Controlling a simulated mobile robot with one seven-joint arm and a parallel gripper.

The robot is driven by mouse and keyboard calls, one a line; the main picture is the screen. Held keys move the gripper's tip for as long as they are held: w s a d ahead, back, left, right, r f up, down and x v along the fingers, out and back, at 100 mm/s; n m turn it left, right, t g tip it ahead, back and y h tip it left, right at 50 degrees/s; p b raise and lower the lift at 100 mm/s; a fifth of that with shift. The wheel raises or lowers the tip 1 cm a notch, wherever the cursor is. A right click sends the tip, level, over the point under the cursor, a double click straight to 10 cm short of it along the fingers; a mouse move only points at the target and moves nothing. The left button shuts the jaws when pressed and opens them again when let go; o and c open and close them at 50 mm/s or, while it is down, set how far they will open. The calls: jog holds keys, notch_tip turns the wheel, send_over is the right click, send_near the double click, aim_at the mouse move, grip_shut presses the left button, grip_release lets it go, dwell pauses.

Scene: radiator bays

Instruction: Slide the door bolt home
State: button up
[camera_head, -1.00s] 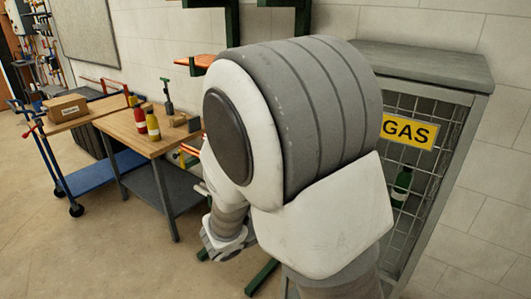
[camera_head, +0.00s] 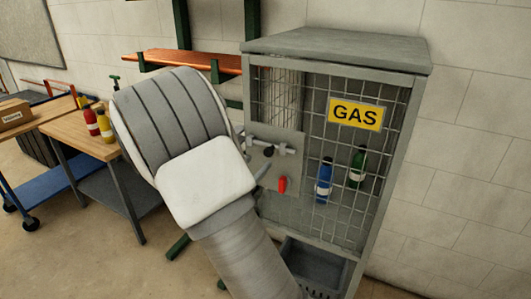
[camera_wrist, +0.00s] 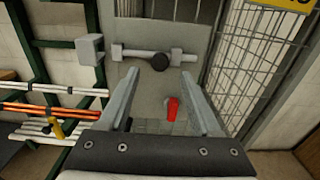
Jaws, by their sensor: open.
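The door bolt (camera_head: 281,149) is a grey horizontal rod with a black knob on a grey plate at the left of the gas cage door. In the wrist view the bolt (camera_wrist: 140,53) lies across the upper middle, its black knob (camera_wrist: 160,62) near the right bracket. A separate grey block (camera_wrist: 90,50) stands left of the rod, with a gap between them. My gripper (camera_wrist: 160,80) is open and empty. Its fingertips point at the plate, just below the bolt and either side of the knob. In the head view my arm hides most of the gripper.
A red piece (camera_head: 282,184) sits on the plate below the bolt, between my fingers in the wrist view. Blue (camera_head: 324,182) and green (camera_head: 357,168) bottles stand behind the mesh. A rack with orange pipes (camera_head: 195,62) is left of the cage. A wooden workbench (camera_head: 88,134) stands farther left.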

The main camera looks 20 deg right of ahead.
aim_at(267, 152)
jog(key=x, duration=0.6)
jog(key=shift+w+d, duration=0.15)
jog(key=shift+d, duration=0.05)
jog(key=shift+c, duration=0.2)
grip_shut()
dwell(1.0)
